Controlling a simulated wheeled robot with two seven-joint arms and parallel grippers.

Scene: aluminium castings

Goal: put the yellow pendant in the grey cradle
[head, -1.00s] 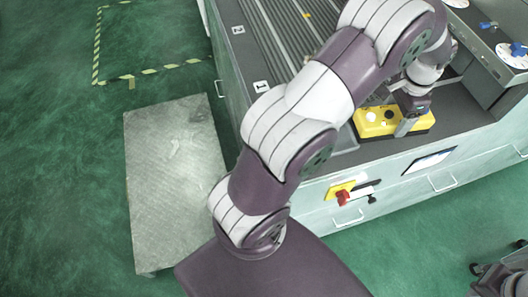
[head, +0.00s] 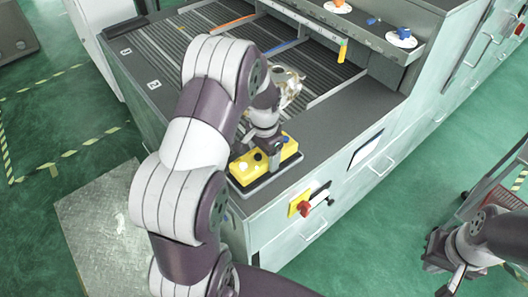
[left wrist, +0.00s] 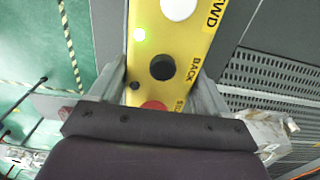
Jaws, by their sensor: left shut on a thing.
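The yellow pendant (head: 284,152) is a long box with dark and pale buttons, at the front corner of the machine top in the head view. In the left wrist view the pendant (left wrist: 185,62) shows a white, a black and a red button and a lit green lamp. My left gripper (head: 268,155) is shut across the pendant from above; its fingers lie along both sides in the left wrist view. A dark grey base with a pale rim (head: 266,181) shows under the pendant. I cannot tell whether it is the cradle, or whether they touch. My right gripper (head: 457,277) is at lower right, its jaws unclear.
The slatted bed (head: 200,50) lies behind the pendant. A raised panel with round dials (head: 402,38) stands at the back right. A red and yellow switch (head: 302,206) sticks out of the cabinet front. A cart (head: 500,180) stands at right. Green floor is open between.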

